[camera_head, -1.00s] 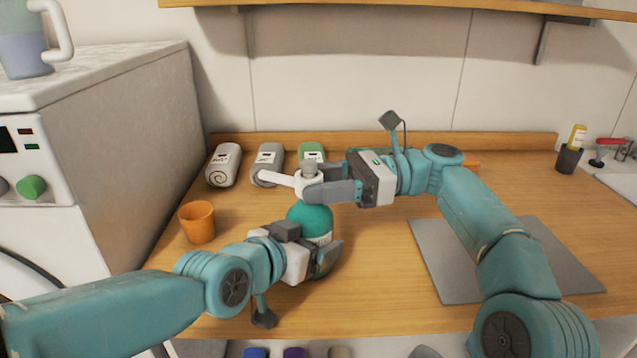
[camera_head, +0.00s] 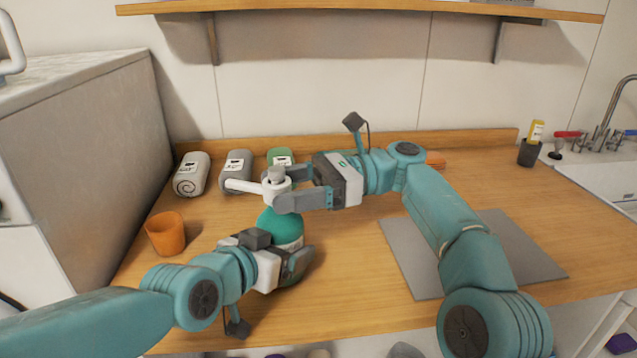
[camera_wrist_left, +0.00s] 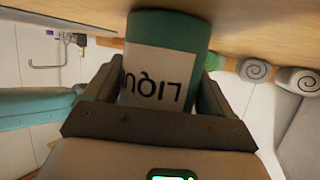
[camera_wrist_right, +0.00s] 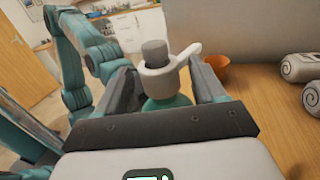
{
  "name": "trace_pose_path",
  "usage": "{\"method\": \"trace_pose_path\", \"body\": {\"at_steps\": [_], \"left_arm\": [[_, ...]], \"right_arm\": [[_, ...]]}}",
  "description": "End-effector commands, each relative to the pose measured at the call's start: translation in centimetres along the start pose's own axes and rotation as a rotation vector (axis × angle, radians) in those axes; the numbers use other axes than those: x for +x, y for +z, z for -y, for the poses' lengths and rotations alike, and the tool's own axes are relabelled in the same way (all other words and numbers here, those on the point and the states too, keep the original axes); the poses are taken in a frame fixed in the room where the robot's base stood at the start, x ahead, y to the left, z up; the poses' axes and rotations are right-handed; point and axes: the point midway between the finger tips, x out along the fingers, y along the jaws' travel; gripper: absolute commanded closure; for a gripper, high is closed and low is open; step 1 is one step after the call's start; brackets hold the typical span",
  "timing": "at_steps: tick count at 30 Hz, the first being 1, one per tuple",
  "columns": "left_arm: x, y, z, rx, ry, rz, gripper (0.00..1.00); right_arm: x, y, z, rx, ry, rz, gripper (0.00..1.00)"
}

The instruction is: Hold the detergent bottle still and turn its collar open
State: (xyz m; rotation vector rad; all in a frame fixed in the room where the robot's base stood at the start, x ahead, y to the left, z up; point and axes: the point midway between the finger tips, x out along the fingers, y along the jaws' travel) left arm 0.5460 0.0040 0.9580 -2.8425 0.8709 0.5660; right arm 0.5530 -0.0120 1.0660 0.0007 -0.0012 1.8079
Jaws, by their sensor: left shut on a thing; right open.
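The green detergent bottle (camera_head: 279,228) stands upright on the wooden counter, partly hidden by my left gripper. Its label with "LIQU" lettering shows in the left wrist view (camera_wrist_left: 158,78). My left gripper (camera_head: 290,262) is shut around the bottle's body. The white collar (camera_head: 272,186) with a grey top and a side lever sits on the bottle's neck; it also shows in the right wrist view (camera_wrist_right: 160,80). My right gripper (camera_head: 285,190) is open, with its fingers on either side of the collar. Whether a finger touches it I cannot tell.
An orange cup (camera_head: 166,234) stands left of the bottle. Several rolled towels (camera_head: 236,170) lie along the back of the counter. A grey mat (camera_head: 404,260) lies on the right, partly under my right arm. A dark holder (camera_head: 528,153) and a sink (camera_head: 592,160) are farther right.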

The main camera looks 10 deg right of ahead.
Motion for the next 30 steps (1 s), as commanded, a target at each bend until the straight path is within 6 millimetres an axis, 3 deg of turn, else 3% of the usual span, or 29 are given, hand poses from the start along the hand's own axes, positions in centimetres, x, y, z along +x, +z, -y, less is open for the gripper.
{"method": "trace_pose_path", "body": {"at_steps": [14,30], "left_arm": [[0.02,0.06,0.02,-0.002,0.000,0.001,0.74],[0.01,0.03,0.04,-0.002,-0.001,0.000,0.74]], "right_arm": [[-0.02,0.26,-0.07,0.003,-0.079,0.006,0.31],[0.30,0.19,-0.83,-0.002,-0.466,0.003,0.31]]}}
